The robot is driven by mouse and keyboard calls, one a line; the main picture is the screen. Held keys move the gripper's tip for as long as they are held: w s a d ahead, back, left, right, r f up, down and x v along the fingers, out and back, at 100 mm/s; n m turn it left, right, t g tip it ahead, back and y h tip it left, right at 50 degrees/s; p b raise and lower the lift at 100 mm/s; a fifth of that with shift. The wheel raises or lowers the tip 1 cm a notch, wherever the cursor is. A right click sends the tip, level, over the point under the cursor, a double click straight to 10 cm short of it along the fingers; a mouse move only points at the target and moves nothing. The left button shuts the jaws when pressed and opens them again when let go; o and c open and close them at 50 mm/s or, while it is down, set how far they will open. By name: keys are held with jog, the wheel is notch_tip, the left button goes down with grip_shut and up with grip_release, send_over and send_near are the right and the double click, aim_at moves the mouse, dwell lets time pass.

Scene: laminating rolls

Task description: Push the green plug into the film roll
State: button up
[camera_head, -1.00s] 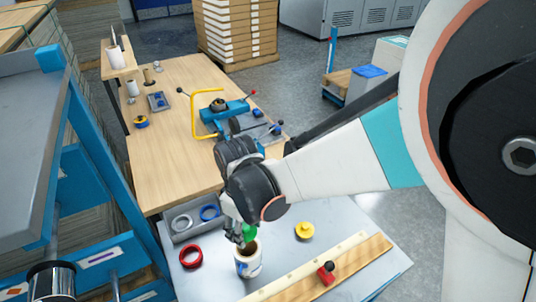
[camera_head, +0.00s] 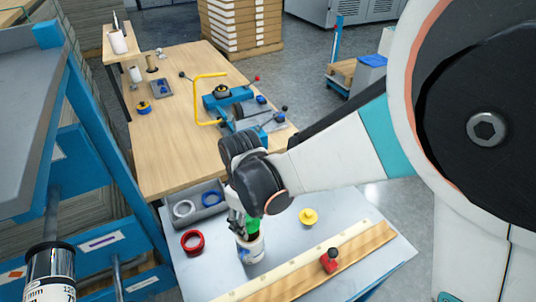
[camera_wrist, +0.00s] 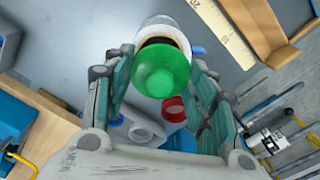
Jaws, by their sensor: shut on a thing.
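The green plug (camera_head: 253,227) is between the fingers of my gripper (camera_head: 246,219), which is shut on it. The film roll (camera_head: 251,250), a short white cylinder with a brown core, stands upright on the grey table directly below. The plug is at the roll's mouth; I cannot tell whether its lower end is inside the core. In the wrist view, the round green plug (camera_wrist: 161,70) lies between the two fingers of my gripper (camera_wrist: 160,80). It covers much of the film roll's opening, and part of the roll (camera_wrist: 167,27) shows behind it.
A blue rack (camera_head: 62,140) stands close on the left.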

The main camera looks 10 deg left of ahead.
jog(key=shift+f+b, duration=1.4)
jog(key=shift+f, duration=0.8)
jog(key=shift+s+d+f, duration=0.1)
jog(key=shift+f, duration=0.05)
jog(key=shift+f, duration=0.1)
jog(key=shift+c, duration=0.9)
jog(key=shift+o, duration=0.3)
jog(key=shift+o, duration=0.5)
jog(key=shift+b, duration=0.3)
jog(key=o, duration=1.3)
jog(key=shift+f, duration=0.1)
